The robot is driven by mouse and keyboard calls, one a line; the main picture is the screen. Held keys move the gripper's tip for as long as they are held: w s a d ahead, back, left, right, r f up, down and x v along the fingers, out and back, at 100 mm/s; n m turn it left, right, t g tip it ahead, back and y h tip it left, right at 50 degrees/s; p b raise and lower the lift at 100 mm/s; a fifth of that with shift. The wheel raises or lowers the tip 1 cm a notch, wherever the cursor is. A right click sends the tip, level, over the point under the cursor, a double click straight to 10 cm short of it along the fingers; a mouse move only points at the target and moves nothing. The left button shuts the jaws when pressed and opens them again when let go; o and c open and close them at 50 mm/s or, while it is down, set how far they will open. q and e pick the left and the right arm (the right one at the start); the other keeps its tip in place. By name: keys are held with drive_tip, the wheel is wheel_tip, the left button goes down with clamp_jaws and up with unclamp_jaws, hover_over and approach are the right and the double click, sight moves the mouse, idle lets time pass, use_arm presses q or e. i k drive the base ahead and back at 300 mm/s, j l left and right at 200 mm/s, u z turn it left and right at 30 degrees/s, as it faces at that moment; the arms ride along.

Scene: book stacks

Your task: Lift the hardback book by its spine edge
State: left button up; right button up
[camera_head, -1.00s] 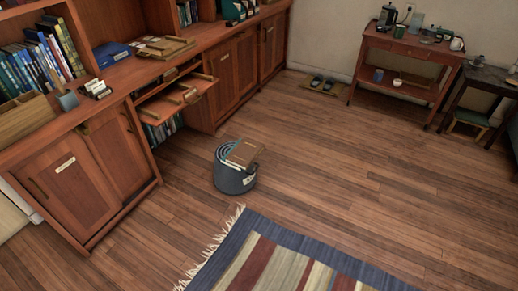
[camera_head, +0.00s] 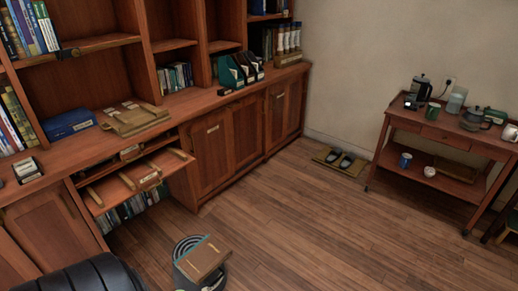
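I cannot tell for sure which book is the task's hardback book. A brown, flat, book-like thing (camera_head: 203,257) lies tilted on top of a round dark bin (camera_head: 218,284) on the floor, at the bottom of the view. A thick blue book or box (camera_head: 69,123) lies flat on the wooden counter at the left. Upright books (camera_head: 174,77) stand in the shelf bays behind, and more books (camera_head: 126,208) stand in the opening under the pulled-out tray. Neither of my grippers shows in the view.
A pulled-out wooden tray (camera_head: 137,178) juts from the cabinet at left. A black ridged thing (camera_head: 85,275) fills the bottom left corner. A red-brown trolley (camera_head: 440,137) with a kettle and cups stands at right. Slippers (camera_head: 341,160) lie on a mat by the wall. The middle floor is clear.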

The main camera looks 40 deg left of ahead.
sight(200, 263)
drive_tip(key=i+u, duration=0.35)
drive_tip(key=i+l+u, duration=0.2)
drive_tip(key=i+u, duration=0.15)
drive_tip(key=i+l+u, duration=0.35)
